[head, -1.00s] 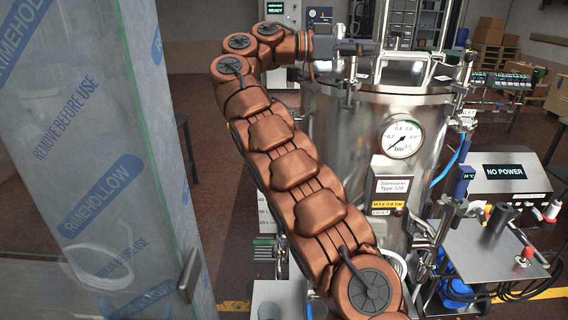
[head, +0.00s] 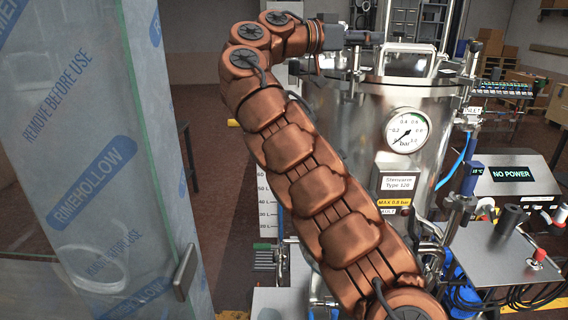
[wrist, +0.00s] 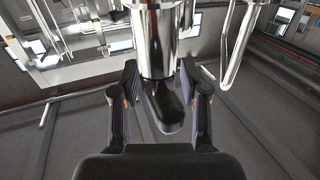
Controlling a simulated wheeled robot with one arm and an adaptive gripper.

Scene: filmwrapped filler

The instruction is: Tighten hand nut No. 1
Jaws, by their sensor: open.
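In the wrist view a shiny metal cylinder (wrist: 157,45) with a black rounded end (wrist: 164,108) stands between the two fingers of my gripper (wrist: 159,70). This looks like a hand nut, but no number is readable. The fingers are open, one on each side, with a gap visible at least on the right. In the head view my gripper (head: 366,38) is at the rim of the steel vessel (head: 345,130), near its lid. The nut cannot be made out there.
A film-wrapped glass panel (head: 95,150) stands close on the left. The vessel carries a pressure gauge (head: 407,131) and a lid handle (head: 408,55). A control box reading NO POWER (head: 511,174) stands on the right. A curved metal bar (wrist: 238,45) is right of the gripper.

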